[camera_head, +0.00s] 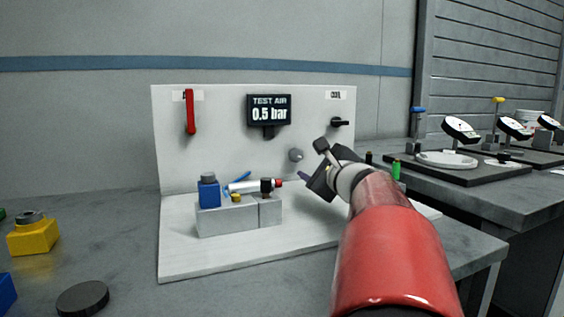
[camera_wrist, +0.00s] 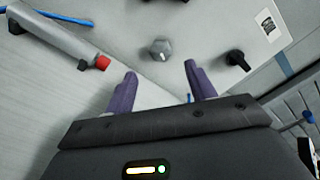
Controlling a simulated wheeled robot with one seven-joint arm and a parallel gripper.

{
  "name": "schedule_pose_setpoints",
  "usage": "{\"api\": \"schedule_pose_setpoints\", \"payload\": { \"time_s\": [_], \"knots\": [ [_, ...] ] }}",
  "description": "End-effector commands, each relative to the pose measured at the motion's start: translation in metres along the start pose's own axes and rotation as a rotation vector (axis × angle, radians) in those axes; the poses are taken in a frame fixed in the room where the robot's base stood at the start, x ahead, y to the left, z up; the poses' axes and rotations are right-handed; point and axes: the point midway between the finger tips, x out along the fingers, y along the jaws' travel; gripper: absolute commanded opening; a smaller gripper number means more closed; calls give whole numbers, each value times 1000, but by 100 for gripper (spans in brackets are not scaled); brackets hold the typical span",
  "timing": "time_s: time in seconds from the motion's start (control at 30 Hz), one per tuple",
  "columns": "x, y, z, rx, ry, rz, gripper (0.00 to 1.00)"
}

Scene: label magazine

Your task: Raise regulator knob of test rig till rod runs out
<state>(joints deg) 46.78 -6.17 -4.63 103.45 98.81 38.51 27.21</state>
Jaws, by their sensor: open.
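The test rig is a white panel (camera_head: 225,140) on a white base, with a display (camera_head: 269,110) reading "TEST AIR 0.5 bar". A grey regulator knob (camera_head: 295,155) sits low on the panel, right of centre; it also shows in the wrist view (camera_wrist: 161,49), with a pale mark on its face. A silver cylinder (camera_head: 243,187) lies on a grey block, its red tip (camera_wrist: 103,62) pointing right. No extended rod can be made out. My gripper (camera_head: 311,160) is open and empty. In the wrist view its purple fingers (camera_wrist: 161,69) point toward the knob, apart from it.
A red lever (camera_head: 190,111) hangs at the panel's upper left. A blue fitting (camera_head: 208,190) stands at the block's left. Dial gauges (camera_head: 461,129) stand on the right bench.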

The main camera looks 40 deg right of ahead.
Motion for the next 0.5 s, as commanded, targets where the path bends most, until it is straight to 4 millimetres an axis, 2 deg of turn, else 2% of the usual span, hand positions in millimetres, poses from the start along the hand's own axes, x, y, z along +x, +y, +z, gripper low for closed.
{"api": "schedule_pose_setpoints", "payload": {
  "time_s": [0.17,0.5],
  "knots": [
    [16,-1,-1,-5,3,0,55],
    [67,-1,-1,-3,2,0,55]
  ]
}}
